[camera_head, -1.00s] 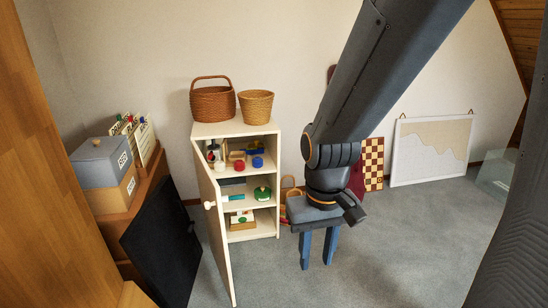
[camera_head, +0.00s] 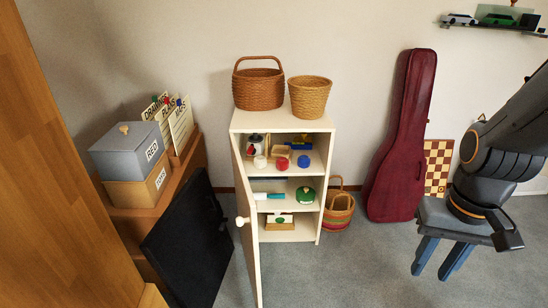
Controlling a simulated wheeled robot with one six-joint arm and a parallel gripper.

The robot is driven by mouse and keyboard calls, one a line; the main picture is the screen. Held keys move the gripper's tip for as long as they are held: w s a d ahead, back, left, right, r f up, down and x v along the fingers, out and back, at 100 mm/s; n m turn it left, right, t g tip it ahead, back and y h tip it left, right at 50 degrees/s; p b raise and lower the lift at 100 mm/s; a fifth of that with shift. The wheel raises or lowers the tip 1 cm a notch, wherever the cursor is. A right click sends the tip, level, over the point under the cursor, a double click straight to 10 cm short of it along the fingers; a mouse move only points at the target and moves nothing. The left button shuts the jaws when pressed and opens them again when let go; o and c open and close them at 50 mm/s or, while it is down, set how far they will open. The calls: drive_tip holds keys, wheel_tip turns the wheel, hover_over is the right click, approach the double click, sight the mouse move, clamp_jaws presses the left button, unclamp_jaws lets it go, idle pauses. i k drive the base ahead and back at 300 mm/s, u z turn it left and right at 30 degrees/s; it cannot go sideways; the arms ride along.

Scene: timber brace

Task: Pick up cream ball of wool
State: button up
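A small round cream thing (camera_head: 260,162), which looks like the cream ball of wool, sits on the upper shelf of the white cabinet (camera_head: 283,122). It is left of a red round thing (camera_head: 282,163) and a blue one (camera_head: 304,161). The cabinet door (camera_head: 245,222) stands open toward me. My gripper (camera_head: 435,272) hangs at the right, fingers pointing down and apart, with nothing visible between them. It is well to the right of the cabinet and apart from it.
Two wicker baskets (camera_head: 259,88) stand on the cabinet. A striped basket (camera_head: 339,212) and a dark red instrument case (camera_head: 402,140) are right of it. A black panel (camera_head: 188,245) leans at the left. Grey carpet (camera_head: 350,270) is clear in front.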

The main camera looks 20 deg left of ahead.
sight(259, 162)
drive_tip(key=u, duration=0.15)
drive_tip(key=i, duration=0.75)
drive_tip(key=u, duration=0.8)
drive_tip(key=i, duration=0.35)
drive_tip(key=u, duration=0.2)
